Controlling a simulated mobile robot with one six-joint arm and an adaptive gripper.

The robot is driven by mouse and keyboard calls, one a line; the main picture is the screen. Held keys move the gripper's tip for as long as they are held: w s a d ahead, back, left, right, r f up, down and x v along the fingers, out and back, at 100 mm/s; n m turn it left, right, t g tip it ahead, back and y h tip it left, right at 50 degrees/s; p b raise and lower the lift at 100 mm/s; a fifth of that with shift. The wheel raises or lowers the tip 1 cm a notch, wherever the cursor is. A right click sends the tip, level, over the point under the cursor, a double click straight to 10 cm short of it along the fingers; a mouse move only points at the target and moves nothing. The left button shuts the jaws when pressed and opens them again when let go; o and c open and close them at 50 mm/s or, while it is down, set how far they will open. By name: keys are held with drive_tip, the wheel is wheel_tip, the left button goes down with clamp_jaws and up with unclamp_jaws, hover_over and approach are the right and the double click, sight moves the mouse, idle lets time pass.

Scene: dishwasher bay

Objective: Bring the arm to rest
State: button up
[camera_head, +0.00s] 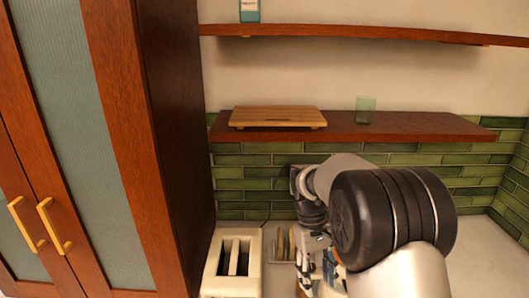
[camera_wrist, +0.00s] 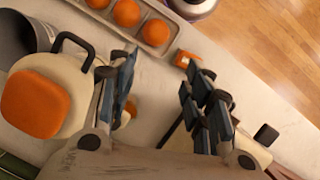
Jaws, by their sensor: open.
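My gripper (camera_wrist: 160,105) is open in the wrist view, with its two dark fingers apart and nothing held between them. It hangs over the pale countertop (camera_wrist: 200,75). In the head view my gripper (camera_head: 318,278) points down over the counter, and my arm hides part of what is behind it. A cream kettle-like pot with an orange lid (camera_wrist: 38,105) and dark handle is left of the fingers in the wrist view.
A cream toaster (camera_head: 232,262) stands left of my gripper. A tray (camera_wrist: 170,28) holds several oranges. A small orange item (camera_wrist: 184,59) lies near the fingertips. The shelf (camera_head: 400,126) carries a wooden board (camera_head: 277,117) and green glass (camera_head: 366,109). A tall cabinet (camera_head: 165,130) bounds the left.

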drive_tip(key=s+r+m+t+b, duration=0.2)
drive_tip(key=s+r+t+b, duration=0.25)
drive_tip(key=s+r, duration=0.35)
drive_tip(key=s+f+m+t+b, duration=0.1)
drive_tip(key=s+f+b, duration=0.1)
drive_tip(key=s, duration=0.5)
drive_tip(key=s+f+m+t+y+b, duration=0.1)
drive_tip(key=s+f+t+b, duration=0.1)
drive_tip(key=s, duration=0.6)
drive_tip(key=shift+d+b, duration=0.35)
drive_tip(key=shift+d, duration=0.05)
drive_tip(key=shift+f+t, duration=0.1)
drive_tip(key=shift+t, duration=0.15)
